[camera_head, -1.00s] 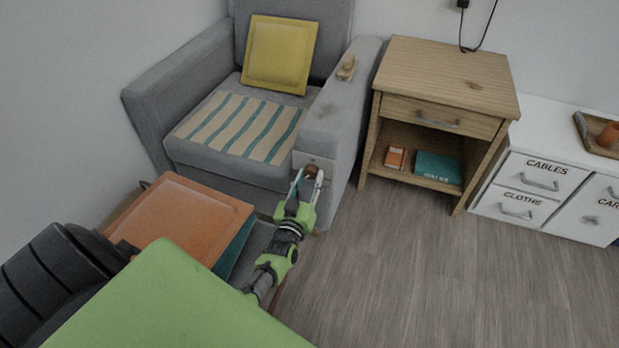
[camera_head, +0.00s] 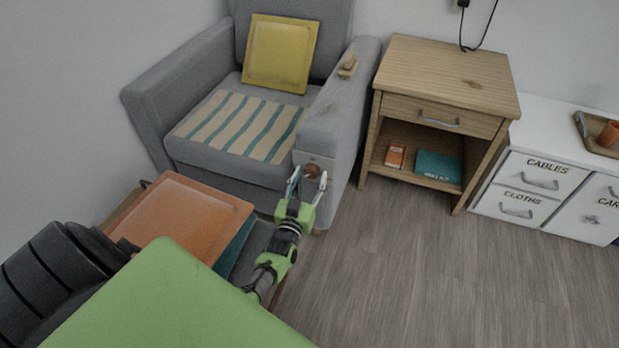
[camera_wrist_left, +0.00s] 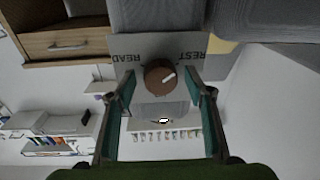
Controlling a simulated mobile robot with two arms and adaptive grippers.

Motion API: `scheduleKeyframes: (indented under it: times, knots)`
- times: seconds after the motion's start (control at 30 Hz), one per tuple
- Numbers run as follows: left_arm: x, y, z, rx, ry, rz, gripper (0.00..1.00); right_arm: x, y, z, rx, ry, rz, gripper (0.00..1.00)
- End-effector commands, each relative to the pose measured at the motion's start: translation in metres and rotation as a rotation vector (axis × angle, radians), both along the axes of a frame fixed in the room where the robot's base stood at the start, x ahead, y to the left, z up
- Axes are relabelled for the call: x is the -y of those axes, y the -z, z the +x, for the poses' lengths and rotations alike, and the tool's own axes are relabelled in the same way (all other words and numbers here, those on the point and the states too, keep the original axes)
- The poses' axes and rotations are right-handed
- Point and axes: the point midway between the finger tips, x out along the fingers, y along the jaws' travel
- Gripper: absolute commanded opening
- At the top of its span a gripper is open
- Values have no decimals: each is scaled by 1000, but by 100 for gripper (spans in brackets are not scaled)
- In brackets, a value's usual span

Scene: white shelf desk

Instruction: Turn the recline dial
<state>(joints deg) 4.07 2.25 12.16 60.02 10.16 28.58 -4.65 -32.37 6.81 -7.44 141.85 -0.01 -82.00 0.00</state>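The recline dial (camera_head: 312,170) is a round brown knob on a pale plate (camera_head: 300,158) at the front of the grey armchair's right armrest. In the left wrist view the dial (camera_wrist_left: 157,79) carries a white mark pointing to the upper right, on the REST side. The plate (camera_wrist_left: 135,47) shows READ and REST upside down. My left gripper (camera_head: 309,177) is open, and its fingers stand on either side of the dial. In the left wrist view the gripper (camera_wrist_left: 160,88) shows a gap between each fingertip and the dial. My right gripper is not in view.
The grey armchair (camera_head: 195,142) holds a yellow cushion (camera_head: 278,55) and a striped cloth. A wooden side table (camera_head: 440,65) stands right of it, with white drawers (camera_head: 535,180) beyond. The floor at lower right is clear.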

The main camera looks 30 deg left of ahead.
Motion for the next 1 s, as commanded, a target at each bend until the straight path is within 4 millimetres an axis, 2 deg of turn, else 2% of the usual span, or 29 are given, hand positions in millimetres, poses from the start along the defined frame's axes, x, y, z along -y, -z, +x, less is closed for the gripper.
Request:
scheduleKeyframes:
  times: [0.3, 0.43, 0.8, 1.0]
  knots:
    - [0, 0, -1, 1, 0, 0, 49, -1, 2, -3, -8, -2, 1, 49]
    - [3, 2, -11, -1, 0, 0, 49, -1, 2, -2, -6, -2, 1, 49]
    - [25, 5, -82, -2, 0, -1, 49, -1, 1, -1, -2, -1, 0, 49]
    - [33, 6, -108, -1, 1, 0, 49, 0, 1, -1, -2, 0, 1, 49]
